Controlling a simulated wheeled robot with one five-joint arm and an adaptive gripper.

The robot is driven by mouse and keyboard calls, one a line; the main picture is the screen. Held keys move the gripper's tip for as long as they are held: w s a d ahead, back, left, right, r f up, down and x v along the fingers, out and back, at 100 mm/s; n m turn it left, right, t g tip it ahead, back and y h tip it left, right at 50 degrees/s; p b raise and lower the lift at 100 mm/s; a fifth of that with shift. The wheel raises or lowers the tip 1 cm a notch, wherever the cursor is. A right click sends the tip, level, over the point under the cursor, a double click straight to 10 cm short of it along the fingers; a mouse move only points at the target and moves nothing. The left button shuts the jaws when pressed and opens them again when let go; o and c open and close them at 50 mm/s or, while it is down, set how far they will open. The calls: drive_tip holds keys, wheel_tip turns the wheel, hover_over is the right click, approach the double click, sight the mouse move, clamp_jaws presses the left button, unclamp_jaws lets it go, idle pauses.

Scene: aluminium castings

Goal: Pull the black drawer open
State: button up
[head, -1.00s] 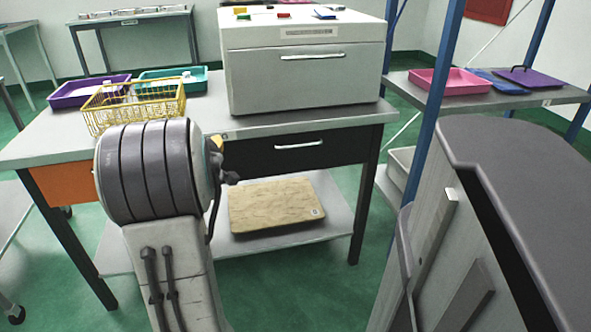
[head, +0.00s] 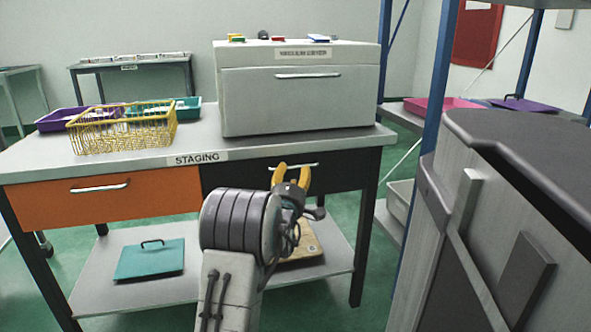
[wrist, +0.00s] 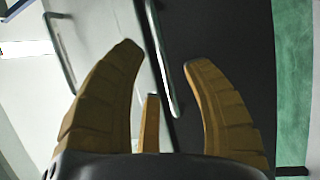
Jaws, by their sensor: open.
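The black drawer (head: 345,173) is at the right under the staging table's top, and its front looks flush and closed. It also shows as a dark panel in the wrist view (wrist: 225,40). Its pale bar handle (wrist: 163,60) lies lengthwise between the directions of my two fingertips in the wrist view. My gripper (head: 292,168) has yellow fingers, spread and empty, in front of the drawer handle in the head view. The wrist view shows the gripper (wrist: 163,55) open; I cannot tell how far the fingertips are from the handle. My arm hides part of the drawer.
An orange drawer (head: 110,198) is left of the black one. A vacuum dryer (head: 300,108) and a yellow wire basket (head: 120,130) stand on the table (head: 185,160). A teal lid (head: 150,260) lies on the lower shelf. A blue rack post (head: 436,90) rises at right.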

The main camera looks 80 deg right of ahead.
sight(295, 167)
drive_tip(key=shift+d+r+b, duration=0.15)
drive_tip(key=shift+d+r, duration=0.05)
drive_tip(key=shift+d, duration=0.85)
drive_tip(key=shift+d+r+b, duration=0.15)
drive_tip(key=shift+d, duration=0.85)
drive_tip(key=shift+c, duration=0.4)
clamp_jaws()
